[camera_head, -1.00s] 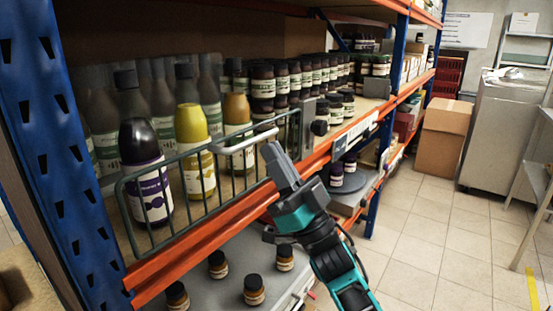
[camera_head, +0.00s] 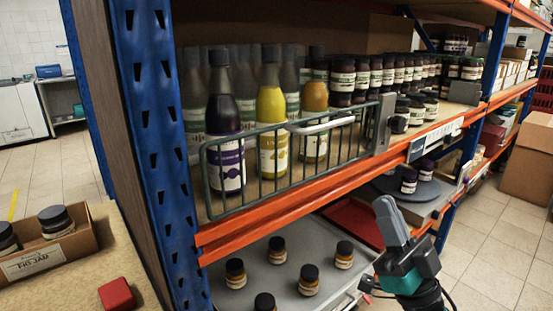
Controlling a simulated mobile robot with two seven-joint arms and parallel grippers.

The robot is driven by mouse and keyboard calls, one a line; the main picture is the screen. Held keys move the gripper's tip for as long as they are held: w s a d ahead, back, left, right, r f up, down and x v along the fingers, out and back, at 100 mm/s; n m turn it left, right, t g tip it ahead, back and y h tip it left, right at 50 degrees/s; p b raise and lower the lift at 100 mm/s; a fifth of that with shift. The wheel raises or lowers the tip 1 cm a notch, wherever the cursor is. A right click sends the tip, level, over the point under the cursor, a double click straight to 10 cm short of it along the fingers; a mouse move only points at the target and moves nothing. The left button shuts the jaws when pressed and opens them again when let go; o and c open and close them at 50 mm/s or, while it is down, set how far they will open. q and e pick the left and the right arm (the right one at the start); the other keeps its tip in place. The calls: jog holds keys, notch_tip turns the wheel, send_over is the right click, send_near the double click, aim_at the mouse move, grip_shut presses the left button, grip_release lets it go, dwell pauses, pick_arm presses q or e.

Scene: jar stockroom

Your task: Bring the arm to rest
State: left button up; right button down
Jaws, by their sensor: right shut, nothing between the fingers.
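My right gripper (camera_head: 388,211) shows at the lower right of the head view, in front of the shelf's orange beam. Its grey fingers are together, with nothing between them, and point up and to the left. It is apart from the wire gate and the bottles. The teal and black wrist of my right arm runs down out of the picture. My left gripper is not in view.
A wire gate (camera_head: 248,200) with a white handle stands before several bottles (camera_head: 271,120). Below, a grey tray (camera_head: 330,285) holds small jars. A dark turntable (camera_head: 425,188) holds jars. A jam box (camera_head: 50,255) and red block (camera_head: 117,295) are at left. Open floor lies right.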

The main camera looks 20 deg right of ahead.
notch_tip(320, 180, down, 12)
jog(key=w+a+m+g+h+p, duration=0.25)
jog(key=m+g+h, duration=0.25)
jog(key=h, duration=0.4)
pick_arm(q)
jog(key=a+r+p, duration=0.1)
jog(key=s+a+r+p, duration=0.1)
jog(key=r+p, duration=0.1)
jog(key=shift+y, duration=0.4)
pick_arm(e)
jog(key=s+a+f+n+g, duration=0.1)
jog(key=s+a+f+g, duration=0.3)
jog(key=f, duration=0.5)
jog(key=s+a+f+n+g, duration=0.1)
jog(key=s+a+f+g, duration=0.2)
jog(key=s+f+g, duration=0.3)
notch_tip(320, 180, down, 3)
jog(key=shift+s+a+n+g+h, duration=0.3)
jog(key=shift+s+a+n+h, duration=0.1)
jog(key=shift+s, duration=0.3)
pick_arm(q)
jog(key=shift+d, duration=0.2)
